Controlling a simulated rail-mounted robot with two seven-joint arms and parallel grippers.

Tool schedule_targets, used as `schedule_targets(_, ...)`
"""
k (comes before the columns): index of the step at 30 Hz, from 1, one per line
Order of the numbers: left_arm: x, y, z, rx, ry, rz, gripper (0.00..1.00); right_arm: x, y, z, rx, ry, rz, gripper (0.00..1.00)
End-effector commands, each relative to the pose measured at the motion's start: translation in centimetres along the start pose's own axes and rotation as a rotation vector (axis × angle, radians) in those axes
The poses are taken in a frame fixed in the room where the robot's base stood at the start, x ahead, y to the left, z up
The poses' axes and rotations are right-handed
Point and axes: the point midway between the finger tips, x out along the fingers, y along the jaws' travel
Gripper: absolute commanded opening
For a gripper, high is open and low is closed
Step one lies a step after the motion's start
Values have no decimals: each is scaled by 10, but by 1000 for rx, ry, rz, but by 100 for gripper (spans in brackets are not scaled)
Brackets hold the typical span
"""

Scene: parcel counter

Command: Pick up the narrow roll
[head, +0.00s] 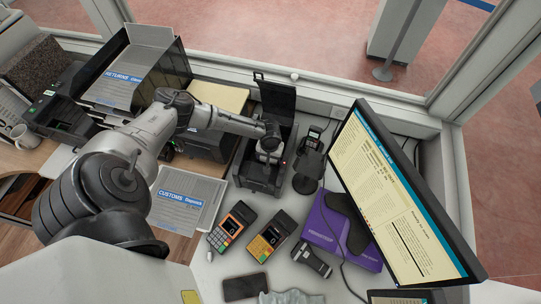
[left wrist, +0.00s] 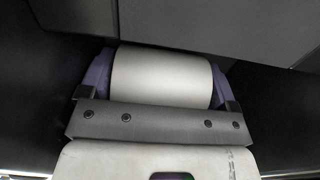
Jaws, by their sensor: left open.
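The roll (left wrist: 160,78), pale and smooth, shows in the left wrist view, lying crosswise inside a dark housing. My left gripper (left wrist: 158,72) is open, with a bluish-purple finger at each end of the roll; I cannot tell if they touch it. In the head view my left gripper (head: 267,158) points down into a black printer (head: 258,180) whose lid (head: 277,97) stands open. The roll is hidden there by the gripper and the housing. I cannot judge its width against another roll. My right gripper is not in view.
A card reader (head: 313,138) and a black stand (head: 309,165) are close right of the printer. A large monitor (head: 400,195) leans over the right side. Two payment terminals (head: 270,236) lie in front. A customs form tray (head: 180,200) and a returns tray (head: 130,85) are left.

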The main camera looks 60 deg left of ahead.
Motion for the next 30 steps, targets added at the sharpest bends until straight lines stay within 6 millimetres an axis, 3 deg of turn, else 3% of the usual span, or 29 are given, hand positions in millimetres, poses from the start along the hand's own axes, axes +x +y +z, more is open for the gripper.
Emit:
schedule_targets(5,0,0,0,0,0,0,81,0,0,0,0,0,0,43)
schedule_targets(17,-1,0,0,0,0,0,45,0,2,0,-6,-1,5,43)
schedule_targets(25,-4,0,0,0,1,1,45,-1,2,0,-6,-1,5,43)
schedule_targets(30,-19,-1,0,0,1,0,45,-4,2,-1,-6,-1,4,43)
